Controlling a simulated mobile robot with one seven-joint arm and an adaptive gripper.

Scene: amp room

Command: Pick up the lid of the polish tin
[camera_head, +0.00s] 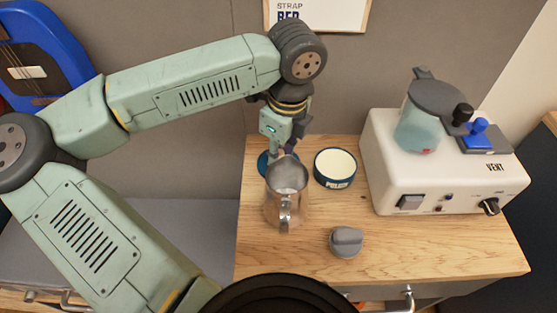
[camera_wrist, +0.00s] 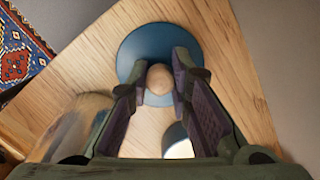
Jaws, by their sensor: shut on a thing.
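The lid of the polish tin is a dark blue disc (camera_wrist: 146,42) with a round wooden knob (camera_wrist: 159,78) in the wrist view. My gripper (camera_wrist: 160,76) has its two fingers on either side of the knob and is shut on it. In the head view, the blue rim of the lid (camera_head: 263,164) shows below my gripper (camera_head: 286,151), partly hidden behind the metal jug. I cannot tell whether the lid touches the table. The open polish tin (camera_head: 335,168), blue with a cream inside, stands just right of the jug.
The metal jug (camera_head: 287,198) stands close in front of the lid. A grey knob-like object (camera_head: 346,242) lies near the wooden tabletop's (camera_head: 420,250) front. A white machine (camera_head: 436,180) with a clear jar fills the right. The front right tabletop is clear.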

